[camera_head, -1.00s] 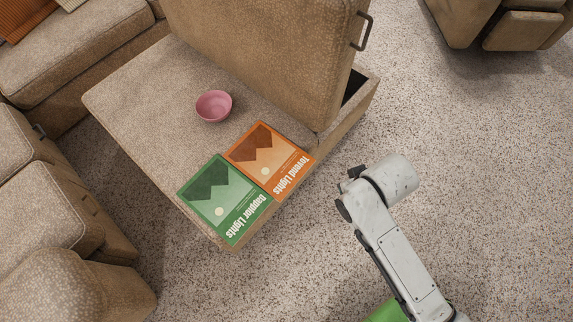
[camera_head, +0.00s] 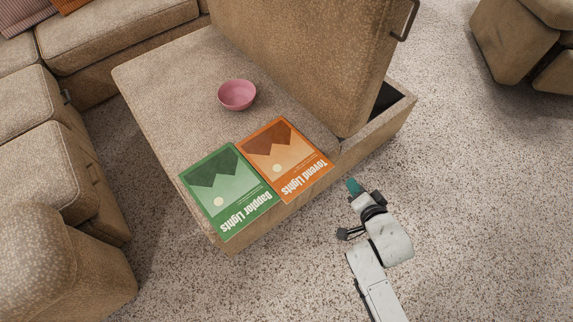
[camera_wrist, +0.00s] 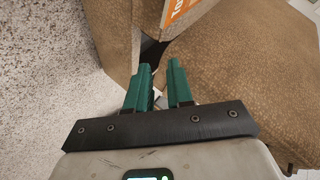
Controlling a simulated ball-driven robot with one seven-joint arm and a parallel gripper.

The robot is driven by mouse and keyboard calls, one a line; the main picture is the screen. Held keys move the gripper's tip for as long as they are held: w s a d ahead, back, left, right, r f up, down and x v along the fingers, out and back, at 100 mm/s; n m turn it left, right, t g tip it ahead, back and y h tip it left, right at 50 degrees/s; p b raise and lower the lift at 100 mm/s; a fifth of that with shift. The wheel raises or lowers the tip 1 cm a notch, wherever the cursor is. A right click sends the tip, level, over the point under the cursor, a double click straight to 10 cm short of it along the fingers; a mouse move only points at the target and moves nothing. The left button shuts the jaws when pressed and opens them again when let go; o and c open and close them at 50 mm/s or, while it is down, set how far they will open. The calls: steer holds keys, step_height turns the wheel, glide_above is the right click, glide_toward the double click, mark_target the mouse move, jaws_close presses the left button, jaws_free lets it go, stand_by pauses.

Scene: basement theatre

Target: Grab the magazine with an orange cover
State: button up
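The magazine with an orange cover (camera_head: 285,160) lies flat on the brown ottoman (camera_head: 165,85), close to its front right edge. Its orange corner also shows at the top of the wrist view (camera_wrist: 180,10). My gripper (camera_head: 354,186) is off the ottoman's front side, to the right of the orange magazine and apart from it. In the wrist view the two green fingers (camera_wrist: 158,85) stand a little apart with nothing between them.
A green magazine (camera_head: 226,190) lies to the left of the orange one, touching or nearly so. A pink bowl (camera_head: 237,94) stands behind them. The ottoman's raised lid (camera_head: 310,60) rises behind on the right, above an open compartment (camera_head: 386,98).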

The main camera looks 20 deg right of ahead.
mark_target(314, 171)
steer(key=w+a+f+m+t+y+b, duration=0.2)
steer(key=a+f+m+t+y+b, duration=0.2)
steer(key=a+f+t+b, duration=0.25)
steer(key=w+b, duration=0.1)
steer(key=w, duration=0.2)
steer(key=w+b, duration=0.1)
steer(key=w, duration=0.1)
steer(key=shift+w+d+f+b, duration=0.2)
steer(key=shift+w+f+b, duration=0.1)
steer(key=shift+f+b, duration=0.1)
steer(key=w+b, duration=0.3)
steer(key=w, duration=0.1)
steer(key=shift+a+f, duration=0.1)
steer(key=shift+f, duration=0.15)
steer(key=shift+w, duration=0.35)
steer(key=shift+w+r, duration=0.15)
steer(key=shift+w, duration=0.05)
steer(key=shift+c, duration=0.4)
jaws_close()
